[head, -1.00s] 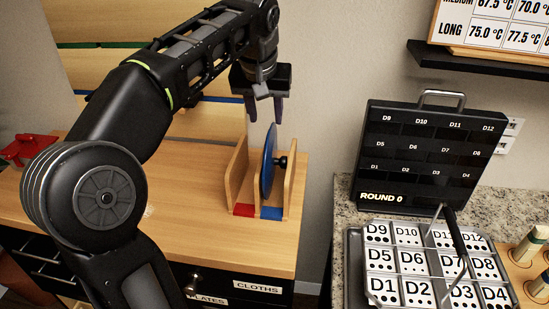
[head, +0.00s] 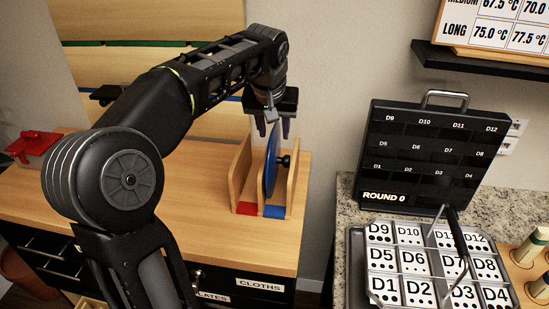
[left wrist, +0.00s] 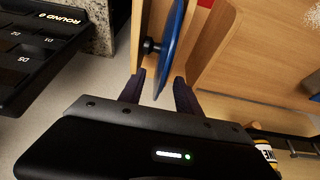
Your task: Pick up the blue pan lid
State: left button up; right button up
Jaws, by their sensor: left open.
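The blue pan lid (head: 270,165) stands on edge in the blue-marked slot of a wooden rack (head: 241,176) on the wooden counter. Its black knob (head: 284,161) faces right. My left gripper (head: 272,130) is open above the lid, fingers pointing down. In the left wrist view, the lid's edge (left wrist: 171,55) reaches between the open fingers (left wrist: 160,95), with the knob (left wrist: 152,47) to its left. I cannot tell whether either finger touches the lid. My right gripper is not in view.
A red object (head: 33,145) lies at the counter's left. Right of a gap, a granite counter carries a black board reading ROUND 0 (head: 428,150) and a metal tray (head: 358,270) of numbered cards. Rack walls stand close on both sides of the lid.

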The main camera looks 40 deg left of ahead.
pick_arm(q)
jog(key=shift+w+a+f, duration=0.15)
jog(key=shift+w+f, duration=0.05)
jog(key=shift+f, duration=0.4)
jog(key=shift+c, duration=0.2)
grip_shut()
dwell(1.1)
